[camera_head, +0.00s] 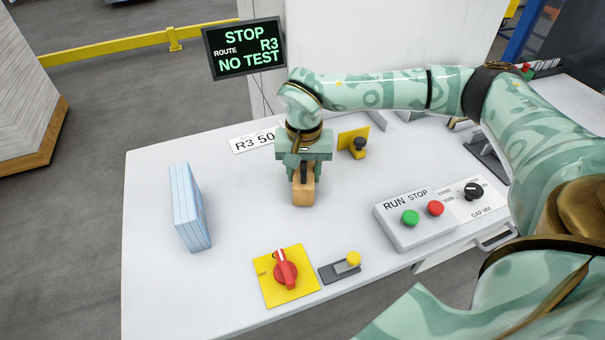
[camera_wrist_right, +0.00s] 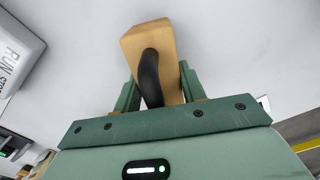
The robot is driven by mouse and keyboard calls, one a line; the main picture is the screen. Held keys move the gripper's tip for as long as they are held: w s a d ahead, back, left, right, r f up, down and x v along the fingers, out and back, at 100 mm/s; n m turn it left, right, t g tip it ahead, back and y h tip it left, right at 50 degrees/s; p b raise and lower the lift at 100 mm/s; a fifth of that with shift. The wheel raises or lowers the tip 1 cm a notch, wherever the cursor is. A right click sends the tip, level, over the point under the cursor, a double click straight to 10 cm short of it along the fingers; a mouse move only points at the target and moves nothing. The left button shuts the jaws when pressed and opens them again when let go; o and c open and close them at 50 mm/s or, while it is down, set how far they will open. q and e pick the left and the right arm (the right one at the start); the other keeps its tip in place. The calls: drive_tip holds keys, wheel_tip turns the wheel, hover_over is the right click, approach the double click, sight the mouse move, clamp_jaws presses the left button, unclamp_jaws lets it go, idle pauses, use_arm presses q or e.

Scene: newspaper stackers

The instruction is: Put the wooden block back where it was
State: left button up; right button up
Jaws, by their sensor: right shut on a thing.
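The wooden block (camera_head: 303,191) is tan with a black handle or strap on its side, at the middle of the white table. My right gripper (camera_head: 304,172) is above it, pointing down and shut on it. In the right wrist view the block (camera_wrist_right: 152,50) sits between the two green fingers of the gripper (camera_wrist_right: 155,90), with the black curved part facing the camera. I cannot tell whether the block's lower end touches the table. My left gripper is not in view.
A blue-white paper stack (camera_head: 190,208) stands at left on the white table (camera_head: 150,285). A red rotary switch (camera_head: 286,272), a yellow-knobbed slider (camera_head: 345,266) and a RUN/STOP box (camera_head: 405,220) line the front. A yellow bracket (camera_head: 355,143) and "R3 50" label (camera_head: 255,140) are behind. A screen (camera_head: 245,49) reads "STOP, ROUTE R3, NO TEST".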

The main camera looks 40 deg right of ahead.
drive_tip(key=shift+w+f, duration=0.1)
drive_tip(key=shift+f, duration=0.1)
drive_tip(key=o, duration=1.1)
drive_tip(key=shift+f, duration=0.1)
wheel_tip(320, 180, up, 12)
drive_tip(key=p, duration=0.3)
